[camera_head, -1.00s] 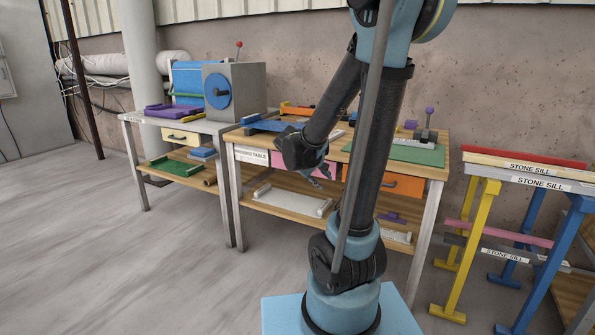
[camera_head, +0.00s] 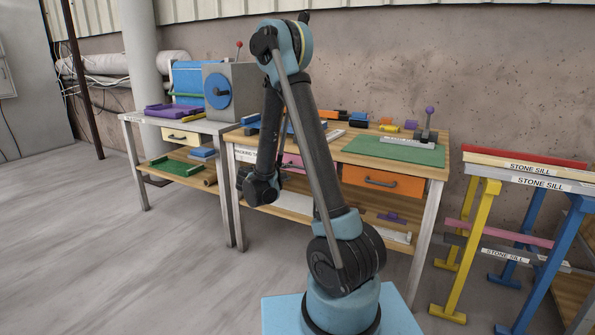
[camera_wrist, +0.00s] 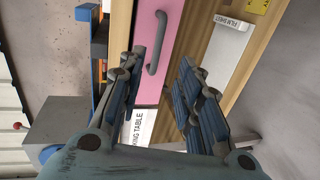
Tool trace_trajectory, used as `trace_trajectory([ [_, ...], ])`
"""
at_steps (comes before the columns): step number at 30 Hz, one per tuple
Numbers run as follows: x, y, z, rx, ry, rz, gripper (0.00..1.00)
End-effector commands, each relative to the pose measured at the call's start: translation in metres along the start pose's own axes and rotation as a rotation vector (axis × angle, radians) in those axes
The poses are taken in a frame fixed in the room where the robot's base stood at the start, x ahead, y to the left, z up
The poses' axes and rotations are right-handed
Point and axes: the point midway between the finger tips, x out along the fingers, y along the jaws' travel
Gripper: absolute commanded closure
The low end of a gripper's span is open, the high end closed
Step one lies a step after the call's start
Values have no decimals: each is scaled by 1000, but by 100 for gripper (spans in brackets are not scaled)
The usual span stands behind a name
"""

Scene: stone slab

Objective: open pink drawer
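The pink drawer (camera_head: 293,161) is in the wooden table's front, left of the orange drawer, and largely hidden by my arm in the head view. In the wrist view its pink front (camera_wrist: 150,88) looks flush with the table, with a dark grey bar handle (camera_wrist: 158,45) on it. My gripper (camera_wrist: 158,72) is open and empty, facing the drawer front. Its two fingers show left and right of the handle's near end in the picture. I cannot tell whether they reach around it, and no contact shows.
The orange drawer (camera_head: 383,181) is to the right. A green mat (camera_head: 395,150) and small tools lie on the tabletop. A white label (camera_wrist: 138,127) is beside the pink drawer. A grey-legged table with a cream drawer (camera_head: 181,137) stands left. Floor in front is clear.

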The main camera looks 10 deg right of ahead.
Motion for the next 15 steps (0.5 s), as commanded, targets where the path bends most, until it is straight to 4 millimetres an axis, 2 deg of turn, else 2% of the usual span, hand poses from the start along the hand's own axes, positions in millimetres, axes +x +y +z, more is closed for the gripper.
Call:
trace_trajectory([
  [3,0,-6,-11,-18,15,29,68],
  [8,2,-8,-15,-27,20,45,68],
  [15,31,-7,-14,-27,17,45,68],
])
